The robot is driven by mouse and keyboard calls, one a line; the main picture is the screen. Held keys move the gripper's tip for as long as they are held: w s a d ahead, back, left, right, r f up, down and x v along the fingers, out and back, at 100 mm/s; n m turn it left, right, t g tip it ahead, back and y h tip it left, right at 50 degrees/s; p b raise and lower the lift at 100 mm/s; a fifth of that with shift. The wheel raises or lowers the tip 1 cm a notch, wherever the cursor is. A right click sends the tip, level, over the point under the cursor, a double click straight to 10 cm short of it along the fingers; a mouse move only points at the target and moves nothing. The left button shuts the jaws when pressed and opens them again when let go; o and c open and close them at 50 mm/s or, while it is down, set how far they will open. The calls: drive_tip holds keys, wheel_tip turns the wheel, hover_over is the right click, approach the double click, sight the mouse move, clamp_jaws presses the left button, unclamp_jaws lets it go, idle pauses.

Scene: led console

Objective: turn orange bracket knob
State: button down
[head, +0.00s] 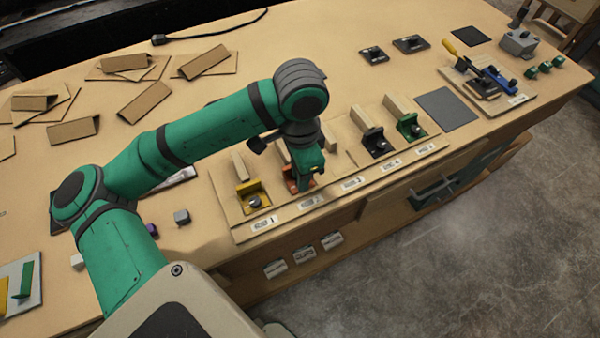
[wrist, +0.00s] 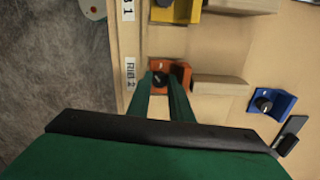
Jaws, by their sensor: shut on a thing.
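The orange bracket (wrist: 182,74) shows in the wrist view beside a label that seems to read 2. Its dark round knob (wrist: 160,79) sits between the tips of my gripper (wrist: 160,86), whose two green fingers close on it from both sides. In the head view my gripper (head: 304,186) points down at the second station, and the orange bracket (head: 290,186) shows only in part behind it. The knob is hidden there by the fingers. A wooden block (wrist: 219,85) adjoins the bracket.
A yellow bracket (head: 251,197) stands to the left at station 1. A black bracket (head: 378,144) and a green bracket (head: 411,127) stand to the right. A blue bracket (wrist: 272,103) shows in the wrist view. Cardboard pieces (head: 147,101) lie at the back left.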

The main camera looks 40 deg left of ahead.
drive_tip(key=m, duration=0.3)
drive_tip(key=shift+m, duration=0.3)
drive_tip(key=m, duration=0.4)
drive_tip(key=shift+w+a+r, duration=0.1)
drive_tip(key=shift+m, duration=0.3)
drive_tip(key=c, duration=1.8)
unclamp_jaws()
drive_tip(key=shift+c, duration=0.2)
wheel_tip(320, 180, up, 11)
